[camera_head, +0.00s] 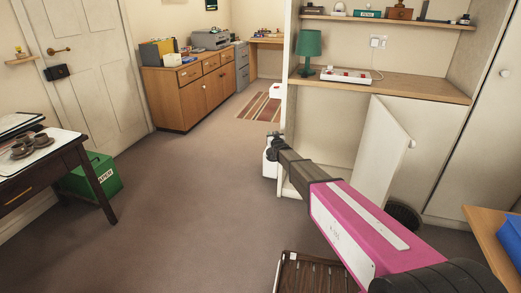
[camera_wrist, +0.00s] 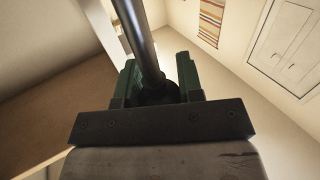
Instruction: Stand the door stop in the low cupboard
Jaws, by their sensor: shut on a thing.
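The low cupboard (camera_head: 325,120) is under the worktop at the right of the head view. Its white door (camera_head: 386,150) stands open to the right, and its pale interior shows. My gripper (camera_wrist: 157,82) has green fingers, seen in the wrist view, shut on the door stop (camera_wrist: 138,35). The door stop shows as a grey metal rod with a dark collar between the fingers. In the head view my arm reaches to the cupboard's left front edge. The fingers and the door stop cannot be made out there, so their height and distance from the cupboard floor are unclear.
A green lamp (camera_head: 309,45) and a white power strip (camera_head: 345,75) are on the worktop. A dark round bin (camera_head: 404,215) stands by the open door. A dark slatted tray (camera_head: 305,275) is below my arm.

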